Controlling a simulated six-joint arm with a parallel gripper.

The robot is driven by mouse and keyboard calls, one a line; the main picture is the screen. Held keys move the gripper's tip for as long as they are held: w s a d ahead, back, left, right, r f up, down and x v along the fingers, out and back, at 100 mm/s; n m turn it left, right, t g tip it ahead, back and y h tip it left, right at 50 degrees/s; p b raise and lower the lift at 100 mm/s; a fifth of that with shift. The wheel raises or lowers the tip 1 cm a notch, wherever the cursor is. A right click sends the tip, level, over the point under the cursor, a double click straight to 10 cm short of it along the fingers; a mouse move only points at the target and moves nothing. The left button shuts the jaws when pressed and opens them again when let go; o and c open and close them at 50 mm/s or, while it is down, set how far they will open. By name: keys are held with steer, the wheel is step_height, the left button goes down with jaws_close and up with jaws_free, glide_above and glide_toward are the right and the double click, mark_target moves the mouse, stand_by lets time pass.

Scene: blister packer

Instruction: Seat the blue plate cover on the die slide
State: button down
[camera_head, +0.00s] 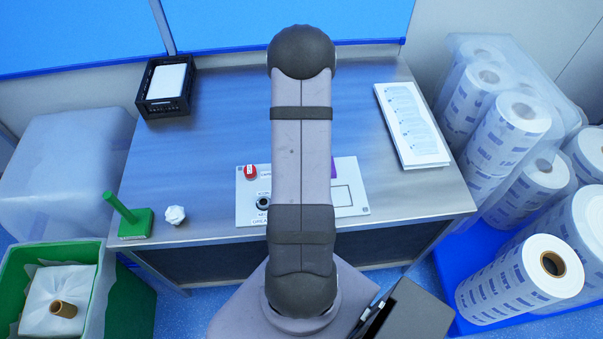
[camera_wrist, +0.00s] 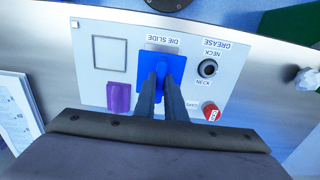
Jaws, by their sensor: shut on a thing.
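The blue plate cover (camera_wrist: 148,62) shows in the wrist view, below the "DIE SLIDE" label on the white panel (camera_wrist: 85,80). My gripper (camera_wrist: 163,82) is shut on it, the two dark fingers close together over its raised middle. The cover lies over the die slide area and hides what is under it. I cannot tell whether it touches the panel or hovers just above. In the head view my arm hides the gripper and the cover; only the panel's sides (camera_head: 246,210) show.
On the panel are a purple block (camera_wrist: 119,97), an outlined square (camera_wrist: 111,53), a black ring (camera_wrist: 208,68) and a red cap (camera_wrist: 211,111). The table also bears a black tray (camera_head: 148,107), white sheets (camera_head: 411,125), a green handled block (camera_head: 137,224) and a crumpled white piece (camera_head: 175,215).

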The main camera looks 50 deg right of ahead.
steer(key=shift+f+b, duration=2.6)
steer(key=shift+f, duration=1.25)
steer(key=shift+f, duration=0.6)
stand_by(1.1)
steer(key=c, duration=1.2)
jaws_free()
steer(key=shift+r, duration=0.1)
steer(key=shift+r+p, duration=2.6)
steer(key=shift+r, duration=0.8)
